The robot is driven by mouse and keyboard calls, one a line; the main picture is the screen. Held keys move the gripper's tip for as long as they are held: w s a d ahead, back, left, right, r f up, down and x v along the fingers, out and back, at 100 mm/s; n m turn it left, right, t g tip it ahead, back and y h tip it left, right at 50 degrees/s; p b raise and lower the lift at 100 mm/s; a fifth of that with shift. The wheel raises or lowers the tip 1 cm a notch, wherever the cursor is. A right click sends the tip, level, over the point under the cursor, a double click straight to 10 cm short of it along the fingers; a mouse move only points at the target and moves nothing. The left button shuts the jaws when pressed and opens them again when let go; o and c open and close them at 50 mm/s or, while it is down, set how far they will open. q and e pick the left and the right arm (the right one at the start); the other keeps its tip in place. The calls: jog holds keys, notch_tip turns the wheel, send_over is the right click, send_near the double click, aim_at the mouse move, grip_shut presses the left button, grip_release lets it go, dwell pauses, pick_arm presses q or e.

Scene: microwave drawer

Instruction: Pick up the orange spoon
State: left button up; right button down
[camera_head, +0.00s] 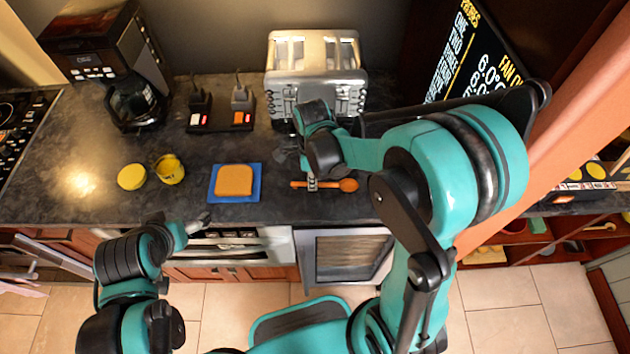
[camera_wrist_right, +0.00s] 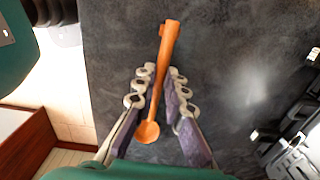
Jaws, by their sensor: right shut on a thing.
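In the right wrist view the spoon (camera_wrist_right: 168,45) runs between both fingers of the right gripper (camera_wrist_right: 161,78), which are shut on the handle; the bowl is nearer the palm side of the picture. I cannot tell whether the spoon is clear of the counter. My left gripper (camera_head: 198,222) is near the counter's front edge, away from the spoon; its fingers are too small to read.
A silver toaster (camera_head: 316,60) stands just behind the right gripper. Bread (camera_head: 234,180) on a blue board (camera_head: 213,188), a yellow cup (camera_head: 169,170), a yellow lid (camera_head: 131,177) and a coffee maker (camera_head: 110,60) stand to the left. The dark counter (camera_head: 85,205) has free room at its front.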

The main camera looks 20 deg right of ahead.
notch_tip(320, 180, up, 3)
jog(key=shift+r+p, duration=0.1)
jog(key=shift+p, duration=0.45)
jog(key=s+r+p, duration=0.1)
jog(key=s+r, duration=0.2)
jog(key=s, duration=0.3)
jog(key=s+a+r+p, duration=0.1)
jog(key=s+r+p, duration=0.1)
jog(key=s+r, duration=0.2)
jog(key=shift+s, duration=0.85)
jog(key=shift+f, duration=0.1)
